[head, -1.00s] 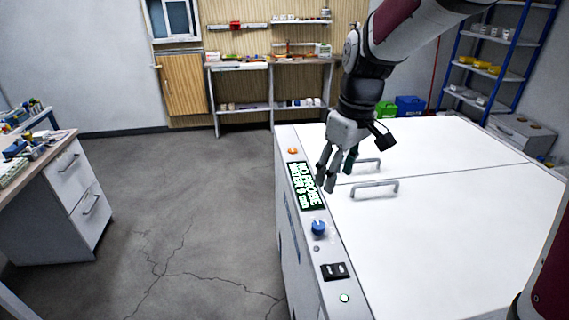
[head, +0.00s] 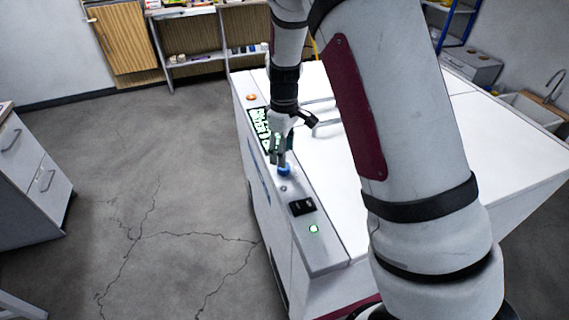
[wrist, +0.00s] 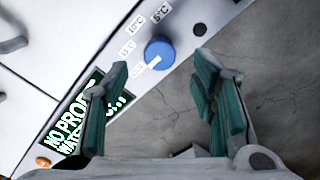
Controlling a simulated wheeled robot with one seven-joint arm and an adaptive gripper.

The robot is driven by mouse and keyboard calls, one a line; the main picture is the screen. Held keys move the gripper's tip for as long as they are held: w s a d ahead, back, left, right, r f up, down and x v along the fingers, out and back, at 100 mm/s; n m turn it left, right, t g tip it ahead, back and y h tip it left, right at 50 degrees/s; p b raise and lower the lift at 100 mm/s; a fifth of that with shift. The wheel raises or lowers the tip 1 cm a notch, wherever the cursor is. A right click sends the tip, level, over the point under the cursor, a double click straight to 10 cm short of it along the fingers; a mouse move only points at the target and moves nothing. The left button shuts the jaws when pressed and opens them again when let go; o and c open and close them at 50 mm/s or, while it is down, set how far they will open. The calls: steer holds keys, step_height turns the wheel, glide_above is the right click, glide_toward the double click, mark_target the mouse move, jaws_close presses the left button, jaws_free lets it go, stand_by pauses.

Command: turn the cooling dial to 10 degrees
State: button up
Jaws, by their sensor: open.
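The blue cooling dial (head: 284,171) sits on the control strip along the machine's left edge, partly hidden by my gripper in the head view. In the wrist view the dial (wrist: 160,52) is round, with a white mark at its lower left. Labels reading 15°C, 10°C and 5°C (wrist: 160,13) curve around it. My gripper (wrist: 160,62) is open, with a green-padded finger on each side of the view and the dial between and beyond the tips. In the head view my gripper (head: 281,155) is just above the dial; contact cannot be told.
A dark display with green text (head: 259,127), an orange button (head: 251,97), a black switch (head: 302,207) and a green-lit button (head: 313,229) share the strip. Lid handles (head: 326,124) stand to its right. Cracked open floor (head: 150,220) lies left of the machine.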

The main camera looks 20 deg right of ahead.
steer(key=shift+f, duration=2.8)
steer(key=shift+c, duration=0.2)
steer(key=c, duration=1.1)
